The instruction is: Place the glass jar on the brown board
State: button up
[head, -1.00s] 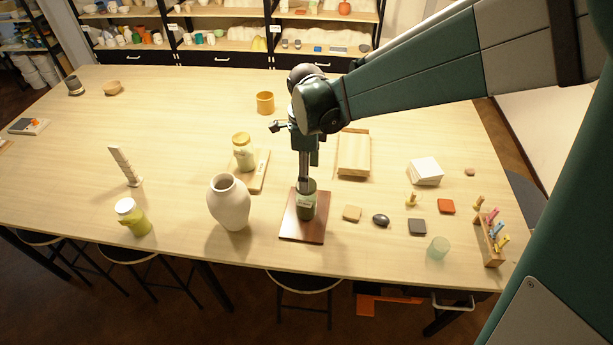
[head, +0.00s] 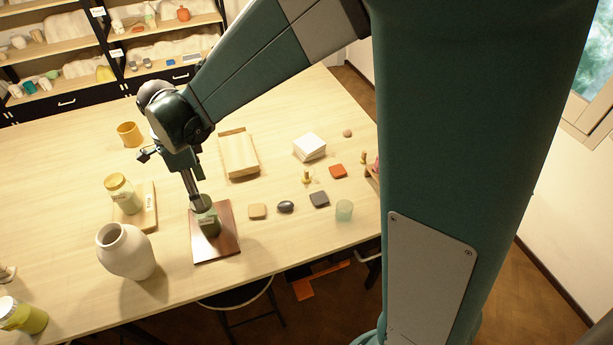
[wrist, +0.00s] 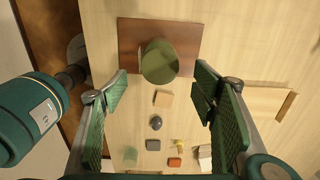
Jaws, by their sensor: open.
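In the wrist view the round green lid (wrist: 160,62) covers the middle of the board (wrist: 128,42). My gripper (head: 195,196) points down just above the jar in the head view and hides part of its top. In the wrist view my gripper (wrist: 162,82) is open, its two green-padded fingers apart, one on either side of the lid. I see bare space between each finger and the jar.
A white vase (head: 126,252) and a yellow-lidded jar (head: 122,193) on a light board stand left of the brown board. A tan block (head: 257,211), dark stone (head: 286,207), grey tile (head: 319,199) and pale green cup (head: 344,210) lie to its right. A wooden board (head: 239,155) lies behind.

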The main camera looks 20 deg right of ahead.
jog(key=s+d+r+n+t, duration=0.2)
jog(key=s+d+r+n, duration=0.2)
jog(key=d, duration=0.4)
jog(key=s+d+r+n+t, duration=0.1)
jog(key=s+d+r+n, duration=0.3)
jog(key=d, duration=0.3)
jog(key=s+d+r+n+t, duration=0.2)
jog(key=s+d+r+n, duration=0.25)
jog(key=d, duration=0.35)
jog(key=s+d+n+t, duration=0.2)
jog(key=s+d+n, duration=0.3)
jog(key=s+d, duration=0.1)
jog(key=shift+s+d, duration=0.35)
jog(key=shift+d, duration=0.15)
